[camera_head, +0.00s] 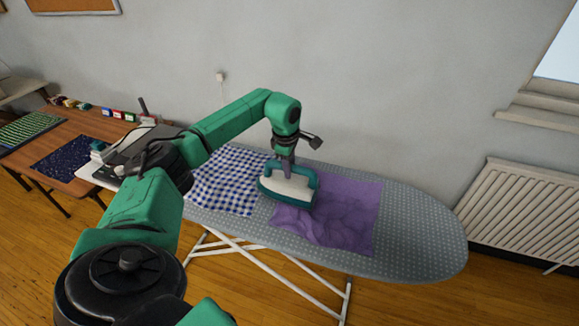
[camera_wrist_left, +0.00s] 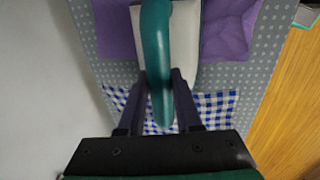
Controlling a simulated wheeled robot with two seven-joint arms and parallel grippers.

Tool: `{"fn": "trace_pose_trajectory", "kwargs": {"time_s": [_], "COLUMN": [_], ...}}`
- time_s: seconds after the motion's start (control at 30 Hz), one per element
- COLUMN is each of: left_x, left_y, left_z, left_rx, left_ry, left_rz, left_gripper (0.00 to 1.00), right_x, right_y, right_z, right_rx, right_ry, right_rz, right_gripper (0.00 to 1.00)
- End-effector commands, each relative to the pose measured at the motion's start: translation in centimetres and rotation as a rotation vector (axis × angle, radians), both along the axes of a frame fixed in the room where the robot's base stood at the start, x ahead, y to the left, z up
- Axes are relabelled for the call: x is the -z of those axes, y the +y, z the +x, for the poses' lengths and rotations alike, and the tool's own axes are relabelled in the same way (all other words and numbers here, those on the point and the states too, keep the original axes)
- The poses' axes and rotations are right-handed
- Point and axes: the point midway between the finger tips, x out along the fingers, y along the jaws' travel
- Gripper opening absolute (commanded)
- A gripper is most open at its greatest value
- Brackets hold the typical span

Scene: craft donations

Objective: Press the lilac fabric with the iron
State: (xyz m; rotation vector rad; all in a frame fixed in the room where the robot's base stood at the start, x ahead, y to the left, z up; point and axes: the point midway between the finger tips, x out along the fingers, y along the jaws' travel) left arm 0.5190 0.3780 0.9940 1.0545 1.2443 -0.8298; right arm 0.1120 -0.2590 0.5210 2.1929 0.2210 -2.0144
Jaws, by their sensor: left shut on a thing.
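The lilac fabric (camera_head: 345,215) lies wrinkled on the ironing board, and it also shows in the left wrist view (camera_wrist_left: 228,28). The teal and white iron (camera_head: 289,190) is upright at the left part of the lilac fabric. I cannot tell whether its sole touches the cloth. My left gripper (camera_head: 287,172) is shut on the iron's teal handle from above. In the left wrist view its two dark fingers (camera_wrist_left: 160,100) stand on either side of the handle (camera_wrist_left: 157,50). The iron hides part of the fabric's left side. My right gripper is not in view.
The grey dotted ironing board (camera_head: 420,235) has free room at its right end. A blue checked cloth (camera_head: 225,185) lies to the left of the lilac fabric. A wooden table (camera_head: 45,145) with dark and green mats stands at the left. A radiator (camera_head: 520,215) is on the right wall.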

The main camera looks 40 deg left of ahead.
Motion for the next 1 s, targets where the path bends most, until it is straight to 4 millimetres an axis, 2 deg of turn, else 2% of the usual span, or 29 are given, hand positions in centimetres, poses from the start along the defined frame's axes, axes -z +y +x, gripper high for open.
{"fn": "trace_pose_trajectory", "kwargs": {"time_s": [0.27,1.0], "left_x": [0.2,0.3], "left_y": [-0.4,-7.8], "left_z": [0.2,2.7], "left_rx": [0.001,0.003], "left_ry": [-0.004,-0.001], "left_rz": [-0.002,-0.003], "left_gripper": [0.00,0.00], "right_x": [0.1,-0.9], "right_y": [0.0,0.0], "right_z": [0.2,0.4], "right_rx": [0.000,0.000], "right_ry": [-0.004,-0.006], "right_rz": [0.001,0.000], "right_gripper": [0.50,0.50]}}
